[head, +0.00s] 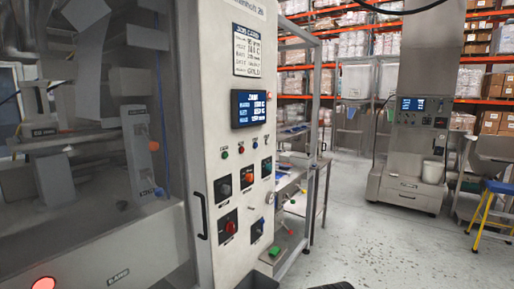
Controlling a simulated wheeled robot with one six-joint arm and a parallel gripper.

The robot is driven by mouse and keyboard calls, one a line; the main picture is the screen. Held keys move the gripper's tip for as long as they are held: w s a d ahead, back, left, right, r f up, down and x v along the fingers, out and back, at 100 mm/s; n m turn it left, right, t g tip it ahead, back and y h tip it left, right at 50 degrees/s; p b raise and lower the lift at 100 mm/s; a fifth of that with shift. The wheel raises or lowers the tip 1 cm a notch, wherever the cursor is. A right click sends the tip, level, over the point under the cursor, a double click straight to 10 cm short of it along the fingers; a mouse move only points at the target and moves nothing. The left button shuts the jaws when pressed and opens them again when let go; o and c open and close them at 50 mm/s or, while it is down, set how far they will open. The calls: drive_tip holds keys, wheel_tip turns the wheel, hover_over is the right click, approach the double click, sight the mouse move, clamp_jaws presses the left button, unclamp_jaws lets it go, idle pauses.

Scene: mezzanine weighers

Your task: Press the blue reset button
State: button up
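The tall grey machine at the left has a light control panel (237,205) facing me at an angle. Lower down are a red switch (228,225) and another dark bluish control (257,228). Labels are too small to read, so I cannot tell which control is the blue reset button. My gripper is not in view.
A blue display (249,109) is above the buttons, and a door handle (201,215) is left of them. A steel frame table (304,215) stands just right of the panel. Open grey floor (370,250) lies beyond it, with another machine (415,120) and a blue-topped stool (498,186).

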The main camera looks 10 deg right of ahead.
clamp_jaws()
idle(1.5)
